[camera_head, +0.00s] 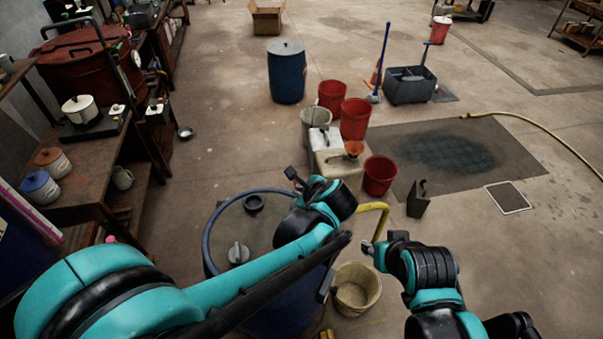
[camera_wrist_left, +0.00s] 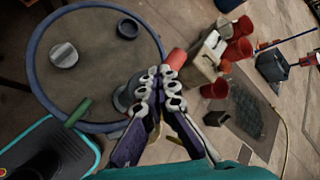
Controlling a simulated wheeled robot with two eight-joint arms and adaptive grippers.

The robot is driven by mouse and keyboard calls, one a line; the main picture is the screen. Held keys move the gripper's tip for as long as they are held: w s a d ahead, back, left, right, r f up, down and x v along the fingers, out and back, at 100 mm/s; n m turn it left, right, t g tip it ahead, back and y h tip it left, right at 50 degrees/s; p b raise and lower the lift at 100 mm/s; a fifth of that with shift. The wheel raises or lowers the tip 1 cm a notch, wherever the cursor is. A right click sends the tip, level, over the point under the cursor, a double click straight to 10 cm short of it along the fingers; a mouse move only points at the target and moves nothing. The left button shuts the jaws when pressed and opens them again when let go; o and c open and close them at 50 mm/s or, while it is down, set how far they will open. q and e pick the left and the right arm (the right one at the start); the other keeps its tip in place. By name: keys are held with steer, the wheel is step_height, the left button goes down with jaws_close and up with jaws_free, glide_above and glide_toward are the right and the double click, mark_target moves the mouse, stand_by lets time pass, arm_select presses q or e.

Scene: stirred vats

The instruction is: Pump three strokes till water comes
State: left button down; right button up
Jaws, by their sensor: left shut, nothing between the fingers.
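A blue-rimmed drum (camera_head: 212,235) stands in front of me, with a grey cap and a black ring on its lid. The drum rim (camera_wrist_left: 32,60) also shows in the left wrist view. A yellow curved spout (camera_head: 376,207) comes out at its right, above a pale bucket (camera_head: 357,290). I see no water stream. My left gripper (camera_wrist_left: 160,88) is shut and empty over the drum's edge; my arm mostly hides it in the head view. A red grip (camera_wrist_left: 177,58), perhaps the pump handle, shows just past its fingertips. My right gripper (camera_head: 370,248) is beside the spout; its fingers are unclear.
Red buckets (camera_head: 380,175) and a pale jerrycan (camera_head: 340,163) stand beyond the drum. A blue barrel (camera_head: 287,72) and a grey mop bucket (camera_head: 409,86) are farther back. A bench with pots (camera_head: 79,109) lines the left side. Open floor lies to the right, with a yellow hose (camera_head: 540,132).

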arm_select(q)
steer(key=shift+d+r+p, duration=0.1)
steer(key=shift+r+p, duration=2.35)
steer(key=shift+r, duration=0.85)
step_height(320, 180, up, 6)
steer(key=p, duration=0.4)
steer(key=shift+p, duration=0.3)
step_height(320, 180, down, 6)
steer(key=b, duration=0.3)
stand_by(0.5)
steer(key=shift+f, duration=0.1)
stand_by(1.1)
